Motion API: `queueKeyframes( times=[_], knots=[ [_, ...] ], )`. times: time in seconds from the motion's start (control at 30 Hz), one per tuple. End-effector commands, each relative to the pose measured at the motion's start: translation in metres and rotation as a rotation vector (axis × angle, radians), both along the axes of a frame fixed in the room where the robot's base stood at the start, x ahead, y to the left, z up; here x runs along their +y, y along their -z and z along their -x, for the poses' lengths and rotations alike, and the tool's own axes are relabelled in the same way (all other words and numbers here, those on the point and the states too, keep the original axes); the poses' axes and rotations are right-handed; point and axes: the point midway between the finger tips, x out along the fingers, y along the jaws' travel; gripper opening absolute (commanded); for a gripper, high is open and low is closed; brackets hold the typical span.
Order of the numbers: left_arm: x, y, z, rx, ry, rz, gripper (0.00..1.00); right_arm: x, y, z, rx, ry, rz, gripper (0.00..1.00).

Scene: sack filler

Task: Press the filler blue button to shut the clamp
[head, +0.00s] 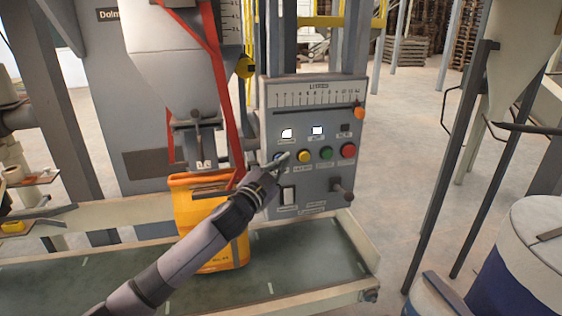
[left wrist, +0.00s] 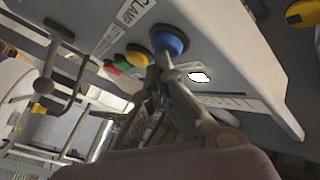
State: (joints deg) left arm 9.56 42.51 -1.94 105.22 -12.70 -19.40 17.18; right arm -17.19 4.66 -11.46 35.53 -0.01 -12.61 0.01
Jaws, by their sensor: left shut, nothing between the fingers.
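The filler control panel (head: 318,190) stands in the middle of the head view. Its blue button (left wrist: 168,42) shows in the left wrist view beside the CLAMP label; in the head view my gripper mostly hides it. My left gripper (head: 284,159) is shut and empty, its tips at the blue button. In the left wrist view the gripper tips (left wrist: 160,60) overlap the button's lower edge; I cannot tell whether they press it. The clamp is at the spout (head: 200,145), above an orange sack (head: 205,225). My right gripper is out of view.
Yellow (head: 304,156), green (head: 326,153) and red (head: 348,151) buttons sit right of the blue one. A switch (head: 288,195) and a knob (head: 342,190) are below. A conveyor (head: 310,255) runs beneath. A blue drum (head: 515,275) stands at the right.

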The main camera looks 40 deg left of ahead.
Motion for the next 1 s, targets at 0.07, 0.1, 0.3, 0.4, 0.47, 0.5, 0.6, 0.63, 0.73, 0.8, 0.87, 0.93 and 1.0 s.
queueKeyframes(
  times=[0.07, 0.1, 0.3, 0.4, 0.47, 0.5, 0.6, 0.63, 0.73, 0.8, 0.87, 0.93, 1.0],
  knots=[
    [0.001, 0.000, 0.000, 0.000, -0.002, -0.001, 0.00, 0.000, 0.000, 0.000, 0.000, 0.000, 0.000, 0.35],
    [0.001, 0.000, 0.000, 0.000, -0.002, -0.001, 0.00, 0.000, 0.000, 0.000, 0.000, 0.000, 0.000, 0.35],
    [-0.003, 0.000, 0.003, 0.001, 0.000, 0.001, 0.00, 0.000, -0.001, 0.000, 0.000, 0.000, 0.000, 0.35],
    [-0.008, 0.001, 0.007, 0.002, 0.000, 0.001, 0.00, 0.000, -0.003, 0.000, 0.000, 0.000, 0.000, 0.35],
    [-0.011, 0.000, 0.009, 0.001, 0.001, 0.001, 0.00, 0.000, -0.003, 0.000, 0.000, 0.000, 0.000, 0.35],
    [-0.012, 0.000, 0.010, 0.001, 0.001, 0.001, 0.00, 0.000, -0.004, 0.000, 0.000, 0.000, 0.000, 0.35],
    [-0.014, 0.001, 0.013, 0.001, -0.001, 0.000, 0.00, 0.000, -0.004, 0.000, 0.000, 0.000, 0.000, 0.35],
    [-0.014, 0.001, 0.013, 0.001, -0.001, 0.000, 0.00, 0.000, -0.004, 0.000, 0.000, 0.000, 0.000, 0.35],
    [-0.014, 0.001, 0.013, 0.001, -0.001, -0.001, 0.00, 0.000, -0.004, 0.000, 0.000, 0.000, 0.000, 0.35],
    [-0.014, 0.001, 0.013, 0.001, -0.001, -0.001, 0.00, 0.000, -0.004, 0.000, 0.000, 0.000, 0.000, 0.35],
    [-0.015, 0.001, 0.013, 0.001, -0.001, 0.000, 0.00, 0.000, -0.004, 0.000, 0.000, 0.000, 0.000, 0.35],
    [-0.017, 0.001, 0.014, 0.001, 0.000, 0.000, 0.00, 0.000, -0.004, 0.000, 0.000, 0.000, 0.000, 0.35],
    [-0.021, 0.001, 0.018, 0.001, 0.001, 0.001, 0.00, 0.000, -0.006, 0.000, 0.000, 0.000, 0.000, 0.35]
  ],
)
